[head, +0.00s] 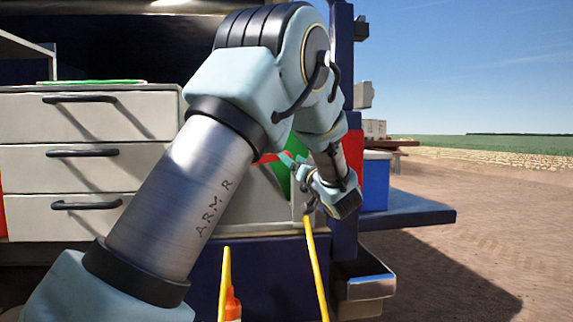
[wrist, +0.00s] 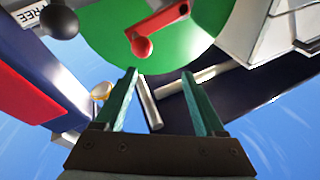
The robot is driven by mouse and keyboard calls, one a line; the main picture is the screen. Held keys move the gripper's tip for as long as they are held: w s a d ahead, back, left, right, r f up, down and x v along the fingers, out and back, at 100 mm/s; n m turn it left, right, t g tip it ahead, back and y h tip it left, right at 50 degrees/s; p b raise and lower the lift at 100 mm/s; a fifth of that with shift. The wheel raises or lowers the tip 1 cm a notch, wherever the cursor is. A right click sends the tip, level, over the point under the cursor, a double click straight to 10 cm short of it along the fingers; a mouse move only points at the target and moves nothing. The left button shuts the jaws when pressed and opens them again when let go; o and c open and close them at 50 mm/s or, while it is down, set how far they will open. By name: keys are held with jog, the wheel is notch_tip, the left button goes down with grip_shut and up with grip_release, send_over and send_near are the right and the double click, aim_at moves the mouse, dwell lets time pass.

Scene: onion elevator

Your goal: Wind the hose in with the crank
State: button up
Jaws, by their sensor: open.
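The hose reel shows as a green disc in the wrist view (wrist: 215,22) and as a green patch behind my arm in the head view (head: 283,180). A red crank (wrist: 160,20) with a round red knob (wrist: 141,47) crosses the disc; its red part also shows in the head view (head: 268,157). My gripper (wrist: 159,74) is open and empty, its teal fingers apart. In the wrist view the knob lies beyond the fingertips, nearer the left finger, with no visible contact. The yellow hose (head: 316,265) hangs below my wrist in the head view; its upper end is hidden.
A dark ball-ended lever (wrist: 58,20) stands beside a "FREE" label at the wrist view's upper left. Drawers (head: 85,155) are left of my arm, a blue box (head: 375,182) right. A dark ledge (head: 410,212) juts out right; open dirt lies beyond.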

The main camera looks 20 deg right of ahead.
jog(key=w+n+g, duration=0.1)
jog(key=w+n, duration=0.2)
jog(key=n, duration=0.1)
jog(key=w+d+n+g, duration=0.1)
jog(key=w+n, duration=0.1)
jog(key=n, duration=0.1)
jog(key=w+n+g+y, duration=0.1)
jog(key=w+n, duration=0.2)
jog(key=n, duration=0.1)
jog(key=shift+w+d+n+g+p, duration=0.15)
jog(key=shift+w+n+g+p, duration=0.15)
jog(key=shift+p, duration=0.1)
jog(key=shift+c, duration=0.2)
jog(key=shift+f, duration=0.1)
grip_shut()
dwell(1.0)
